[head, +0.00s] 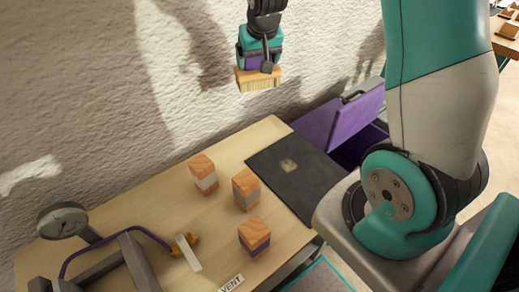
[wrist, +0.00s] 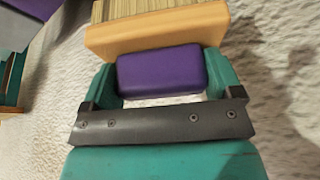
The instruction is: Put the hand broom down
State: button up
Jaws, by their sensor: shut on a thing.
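The hand broom (head: 259,79) has a wooden head, pale bristles pointing down and a purple handle. My gripper (head: 260,62) is shut on the handle and holds the broom up in the air, in front of the white wall and above the back of the table. In the wrist view, the purple handle of the hand broom (wrist: 160,70) lies between the teal fingers of my gripper (wrist: 160,88), with the wooden head and bristles beyond it. The bristles touch nothing that I can see.
The wooden table (head: 150,222) carries several striped blocks, one being the middle block (head: 246,190). A dark mat (head: 300,180) with a small pale patch lies at its right end. A purple case (head: 345,120) stands beyond. A dial gauge (head: 62,220) and metal frame occupy the left.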

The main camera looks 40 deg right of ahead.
jog(key=shift+d+f+b, duration=0.15)
jog(key=shift+d+b, duration=0.2)
jog(key=shift+b, duration=0.2)
notch_tip(320, 180, down, 20)
jog(key=b, duration=0.3)
jog(key=shift+r, duration=0.2)
jog(key=shift+f, duration=0.2)
jog(key=o, duration=0.8)
jog(key=shift+r, duration=0.1)
